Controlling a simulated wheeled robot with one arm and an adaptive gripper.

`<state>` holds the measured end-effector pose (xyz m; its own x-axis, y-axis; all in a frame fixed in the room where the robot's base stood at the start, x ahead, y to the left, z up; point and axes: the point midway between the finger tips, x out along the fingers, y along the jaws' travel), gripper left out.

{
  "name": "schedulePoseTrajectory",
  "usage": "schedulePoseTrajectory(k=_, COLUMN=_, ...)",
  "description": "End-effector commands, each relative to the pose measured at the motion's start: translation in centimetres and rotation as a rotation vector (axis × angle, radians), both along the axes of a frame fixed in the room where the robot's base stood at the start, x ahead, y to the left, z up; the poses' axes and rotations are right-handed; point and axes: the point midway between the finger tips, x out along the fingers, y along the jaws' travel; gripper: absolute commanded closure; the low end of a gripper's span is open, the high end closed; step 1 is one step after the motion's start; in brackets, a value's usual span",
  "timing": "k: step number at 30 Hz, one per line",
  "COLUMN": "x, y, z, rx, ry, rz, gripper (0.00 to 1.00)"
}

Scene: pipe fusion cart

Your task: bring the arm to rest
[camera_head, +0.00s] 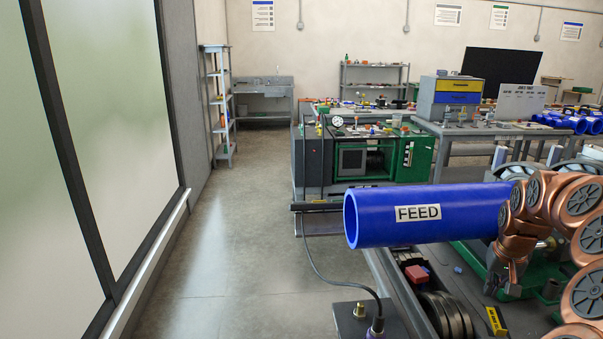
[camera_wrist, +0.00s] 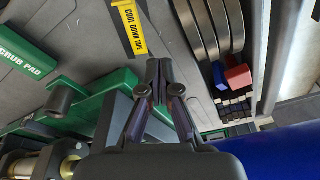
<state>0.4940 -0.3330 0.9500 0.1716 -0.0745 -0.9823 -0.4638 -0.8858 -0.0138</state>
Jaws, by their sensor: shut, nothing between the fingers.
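My copper-coloured arm (camera_head: 570,235) is folded at the right edge of the head view, in front of the right end of the blue pipe marked FEED (camera_head: 375,218). My gripper (camera_wrist: 158,68) shows in the wrist view with its dark fingers together and nothing between them. It is over the grey cart top with its green fixtures; I cannot tell its exact height. In the head view I cannot make out the fingertips clearly. The blue pipe also shows at the lower right of the wrist view (camera_wrist: 285,155).
A yellow cool down tape label (camera_wrist: 130,30), a green scrub pad holder (camera_wrist: 25,55), dark curved rings (camera_wrist: 205,35) and a red block (camera_wrist: 238,77) lie around my gripper. A green workbench (camera_head: 420,152) stands beyond the pipe. The floor (camera_head: 215,240) at left is clear.

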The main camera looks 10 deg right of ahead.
Motion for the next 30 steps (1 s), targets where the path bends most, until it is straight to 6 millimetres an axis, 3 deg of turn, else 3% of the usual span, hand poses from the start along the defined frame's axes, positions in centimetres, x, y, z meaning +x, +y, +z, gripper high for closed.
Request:
schedulePoseTrajectory(k=7, x=-1.5, y=11.5, z=4.0, rx=0.033, ry=0.026, rz=0.191, gripper=1.0)
schedulePoseTrajectory(k=15, x=-7.3, y=21.8, z=6.1, rx=0.051, ry=0.1, rz=0.354, gripper=1.0)
schedulePoseTrajectory(k=21, x=-13.3, y=27.1, z=6.5, rx=0.055, ry=0.168, rz=0.434, gripper=1.0)
schedulePoseTrajectory(k=30, x=-23.3, y=31.8, z=5.9, rx=0.056, ry=0.27, rz=0.487, gripper=1.0)
